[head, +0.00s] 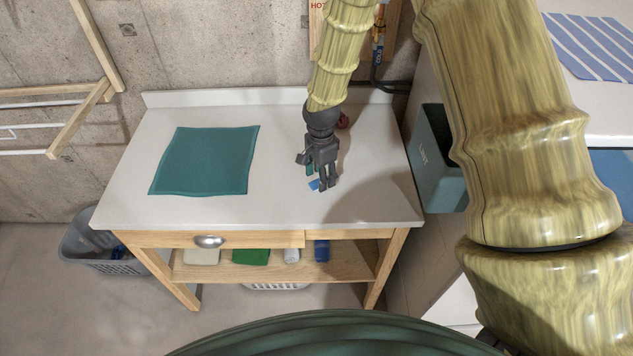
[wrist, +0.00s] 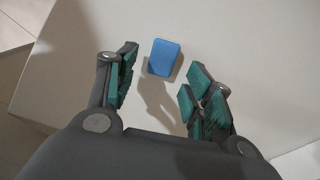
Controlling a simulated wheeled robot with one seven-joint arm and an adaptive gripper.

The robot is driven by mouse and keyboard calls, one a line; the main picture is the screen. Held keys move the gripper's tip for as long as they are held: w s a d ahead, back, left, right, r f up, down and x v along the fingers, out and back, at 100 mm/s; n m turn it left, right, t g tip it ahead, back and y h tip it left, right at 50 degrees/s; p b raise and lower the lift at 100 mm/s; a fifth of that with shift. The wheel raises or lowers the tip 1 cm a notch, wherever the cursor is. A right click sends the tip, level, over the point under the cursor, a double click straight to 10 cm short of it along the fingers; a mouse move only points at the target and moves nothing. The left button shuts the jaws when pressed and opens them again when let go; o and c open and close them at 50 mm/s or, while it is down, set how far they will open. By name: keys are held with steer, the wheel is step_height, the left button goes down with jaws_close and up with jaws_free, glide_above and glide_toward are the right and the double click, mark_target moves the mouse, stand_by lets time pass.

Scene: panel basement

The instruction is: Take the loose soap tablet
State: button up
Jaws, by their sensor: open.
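The soap tablet (wrist: 164,57) is a small blue block with rounded edges. It lies flat on the white tabletop (head: 270,205), and in the head view a bit of it (head: 314,185) shows beside my fingers. My gripper (head: 322,180) is above the right part of the table, pointing down. In the wrist view its green-padded fingers (wrist: 158,92) are spread apart and empty. The tablet lies beyond the fingertips there, roughly in line with the gap between them. The fingers hide part of the tablet in the head view.
A folded teal cloth (head: 205,160) lies on the table's left part. A small dark red thing (head: 343,120) is behind my gripper. A blue-grey bin (head: 438,160) hangs right of the table. The shelf (head: 275,272) below holds several items. The table's middle is clear.

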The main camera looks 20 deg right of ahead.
steer(key=shift+f, duration=1)
steer(key=c, duration=1)
steer(key=shift+o, duration=0.2)
steer(key=shift+r, duration=0.2)
